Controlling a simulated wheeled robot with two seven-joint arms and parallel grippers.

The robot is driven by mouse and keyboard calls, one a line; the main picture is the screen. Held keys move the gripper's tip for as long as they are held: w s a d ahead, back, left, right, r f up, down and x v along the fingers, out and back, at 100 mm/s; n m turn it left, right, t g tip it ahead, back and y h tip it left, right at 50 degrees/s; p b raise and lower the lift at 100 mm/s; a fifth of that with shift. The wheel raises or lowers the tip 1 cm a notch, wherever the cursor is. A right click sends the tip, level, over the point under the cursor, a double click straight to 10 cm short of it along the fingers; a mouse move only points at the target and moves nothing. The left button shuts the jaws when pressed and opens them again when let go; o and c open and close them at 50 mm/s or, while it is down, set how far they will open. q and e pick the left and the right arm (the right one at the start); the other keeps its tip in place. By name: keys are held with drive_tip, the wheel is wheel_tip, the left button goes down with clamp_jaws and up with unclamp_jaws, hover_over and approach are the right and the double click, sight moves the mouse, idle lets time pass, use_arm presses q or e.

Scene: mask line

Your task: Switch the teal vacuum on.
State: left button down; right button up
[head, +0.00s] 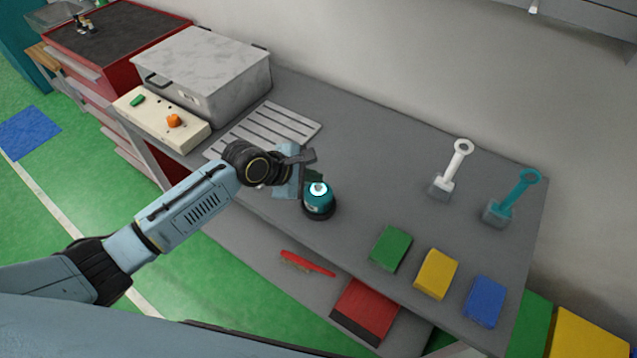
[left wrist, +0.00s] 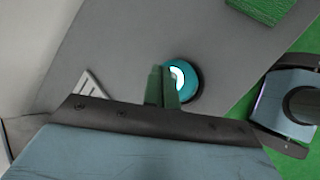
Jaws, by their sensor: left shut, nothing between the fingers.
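A small round teal device (head: 319,205), which I take to be the teal vacuum, stands upright on the grey worktop. It has a dark base and a bright white and teal mark on top. My left gripper (head: 315,178) is shut and empty, with its fingertips right beside and over the device's near top in the head view. In the left wrist view the closed green fingers (left wrist: 162,86) partly cover the device (left wrist: 192,82); its bright ring shows beside them. I cannot tell whether the fingertips touch it.
Green (head: 390,249), yellow (head: 436,274) and blue (head: 485,301) blocks line the front edge. White (head: 455,168) and teal (head: 514,200) ring-handled tools stand behind. A grey box (head: 203,70) and cream control panel (head: 160,118) are at left. The middle worktop is clear.

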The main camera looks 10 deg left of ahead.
sight(314, 191)
use_arm(q)
wheel_tip(314, 191, up, 3)
drive_tip(key=p, duration=0.4)
drive_tip(key=shift+r, duration=0.1)
drive_tip(key=shift+r+p, duration=0.7)
drive_tip(key=shift+r, duration=0.7)
